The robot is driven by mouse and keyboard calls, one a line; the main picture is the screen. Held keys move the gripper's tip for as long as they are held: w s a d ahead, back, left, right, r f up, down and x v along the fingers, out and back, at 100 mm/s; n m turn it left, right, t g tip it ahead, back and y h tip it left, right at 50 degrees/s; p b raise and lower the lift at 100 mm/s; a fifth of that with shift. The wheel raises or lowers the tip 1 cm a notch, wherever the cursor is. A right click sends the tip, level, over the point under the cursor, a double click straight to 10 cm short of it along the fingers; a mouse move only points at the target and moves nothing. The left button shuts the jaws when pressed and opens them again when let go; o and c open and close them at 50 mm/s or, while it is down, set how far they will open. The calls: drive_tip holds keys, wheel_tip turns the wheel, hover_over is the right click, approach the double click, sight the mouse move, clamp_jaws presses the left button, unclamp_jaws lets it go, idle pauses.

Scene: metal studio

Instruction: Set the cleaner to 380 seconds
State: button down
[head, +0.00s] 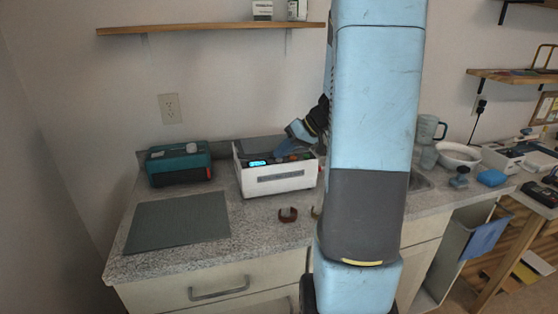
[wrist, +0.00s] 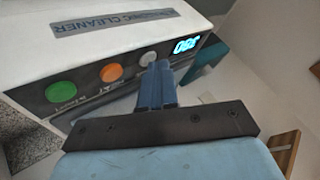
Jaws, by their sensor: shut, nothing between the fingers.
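The cleaner (head: 281,184) is a white box with a dark sloped panel on the counter. In the wrist view its "CLEANER" label (wrist: 125,19) shows on the white casing. A lit blue display (wrist: 186,45) appears upside down and seems to read 380. A green button (wrist: 60,91), an orange button (wrist: 111,72) and a grey-white button (wrist: 148,59) sit in a row. My gripper (wrist: 158,68) is shut and empty, its blue fingertips at the grey-white button. I cannot tell whether they touch it.
A teal box (head: 180,163) stands left of the cleaner. A grey-green mat (head: 178,222) lies at the front left. A small brown ring-like piece (head: 288,215) lies in front of the cleaner. A white bowl (head: 458,156) is at the right. My arm hides the counter's middle.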

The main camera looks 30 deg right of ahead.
sight(282, 160)
drive_tip(key=shift+r, duration=0.75)
drive_tip(key=shift+r, duration=2.55)
